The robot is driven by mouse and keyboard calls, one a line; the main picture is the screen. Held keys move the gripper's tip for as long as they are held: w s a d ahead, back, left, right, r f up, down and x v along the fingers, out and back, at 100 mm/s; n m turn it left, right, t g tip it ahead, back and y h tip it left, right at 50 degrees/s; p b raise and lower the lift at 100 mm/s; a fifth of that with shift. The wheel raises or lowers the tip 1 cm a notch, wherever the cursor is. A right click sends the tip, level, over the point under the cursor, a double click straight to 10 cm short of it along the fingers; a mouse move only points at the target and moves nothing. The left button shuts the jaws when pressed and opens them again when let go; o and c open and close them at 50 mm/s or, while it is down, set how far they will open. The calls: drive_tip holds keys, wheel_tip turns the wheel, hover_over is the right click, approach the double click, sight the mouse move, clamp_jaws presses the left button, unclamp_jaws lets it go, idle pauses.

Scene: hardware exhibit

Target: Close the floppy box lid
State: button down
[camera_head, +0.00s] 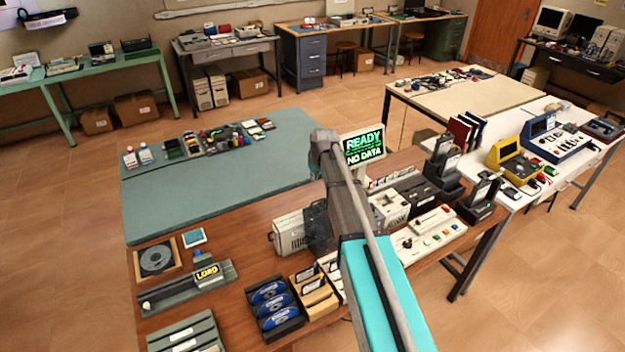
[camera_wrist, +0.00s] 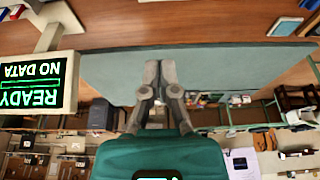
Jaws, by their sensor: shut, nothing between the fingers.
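My gripper (camera_wrist: 160,68) shows in the wrist view with its two grey fingers together and nothing between them. In the head view my arm reaches over the wooden table and its end cannot be made out clearly. On the table's near part, left of my arm, a beige box (camera_head: 315,303) holds upright floppy-like cards. A dark box (camera_head: 281,326) with blue discs stands to its left. I cannot tell for certain which is the floppy box, or how its lid stands. My gripper is apart from both boxes, and neither box is seen in the wrist view.
A sign (camera_head: 363,145) reading "READY NO DATA" stands by my arm; it also shows upside down in the wrist view (camera_wrist: 37,82). Grey machines (camera_head: 292,234) and a white control panel (camera_head: 428,233) crowd the table. A teal mat (camera_head: 215,185) has bare room.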

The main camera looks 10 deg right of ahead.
sight(316, 204)
drive_tip(key=shift+d+b+x, duration=0.45)
drive_tip(key=shift+b+x, duration=3.35)
drive_tip(key=shift+x, duration=0.4)
drive_tip(key=shift+s+d+r+p, duration=0.1)
drive_tip(key=shift+s+p, duration=0.05)
drive_tip(key=shift+s, duration=0.85)
drive_tip(key=shift+s+d+r+p, duration=0.1)
drive_tip(key=shift+s+p, duration=0.05)
drive_tip(key=shift+s, duration=0.85)
